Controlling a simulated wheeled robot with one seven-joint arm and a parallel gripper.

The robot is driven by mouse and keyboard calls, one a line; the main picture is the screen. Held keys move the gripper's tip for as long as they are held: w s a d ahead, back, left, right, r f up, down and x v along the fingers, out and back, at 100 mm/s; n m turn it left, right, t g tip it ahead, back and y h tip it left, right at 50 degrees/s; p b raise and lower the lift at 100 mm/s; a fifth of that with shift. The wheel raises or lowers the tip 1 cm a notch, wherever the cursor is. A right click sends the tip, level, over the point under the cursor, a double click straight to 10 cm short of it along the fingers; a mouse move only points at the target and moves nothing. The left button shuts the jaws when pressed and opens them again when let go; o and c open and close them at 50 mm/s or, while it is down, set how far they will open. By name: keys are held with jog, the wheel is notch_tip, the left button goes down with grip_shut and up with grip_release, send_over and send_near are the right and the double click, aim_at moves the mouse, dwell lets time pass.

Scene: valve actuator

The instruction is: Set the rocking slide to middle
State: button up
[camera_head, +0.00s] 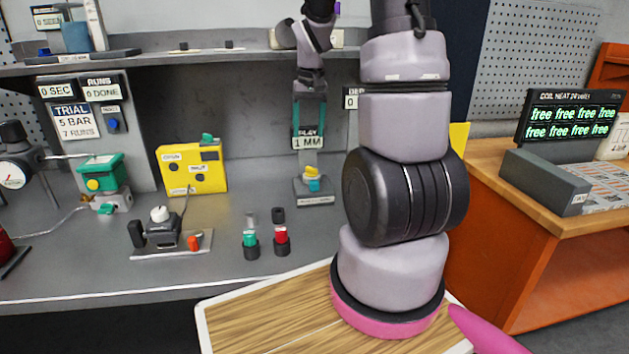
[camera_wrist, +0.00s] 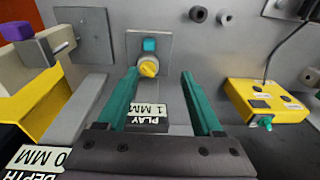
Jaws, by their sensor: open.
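No label reading "rocking slide" shows, so I cannot tell for certain which part it is. A small fixture with a yellow round knob (camera_head: 311,170) and a teal block (camera_head: 314,185) stands on a grey base plate (camera_head: 316,200) at the back of the bench. In the wrist view the yellow knob (camera_wrist: 148,68) and teal block (camera_wrist: 149,45) lie ahead, between the lines of my fingers. My gripper (camera_head: 309,128) is open and empty, pointing down above this fixture, its teal fingers (camera_wrist: 160,75) apart from it. The slide's position is not clear.
A sign reading "PLAY 1 MM" (camera_head: 307,140) is by my fingers. Left are a yellow box (camera_head: 192,172), a black device with a white knob (camera_head: 160,213), and green and red plugs (camera_head: 250,240). A shelf (camera_head: 190,60) overhangs the bench.

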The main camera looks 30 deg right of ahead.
jog(key=g, duration=0.1)
send_near(314, 181)
notch_tip(314, 181, down, 9)
jog(key=shift+f, duration=0.1)
jog(key=shift+s, duration=0.1)
grip_shut()
dwell(1.5)
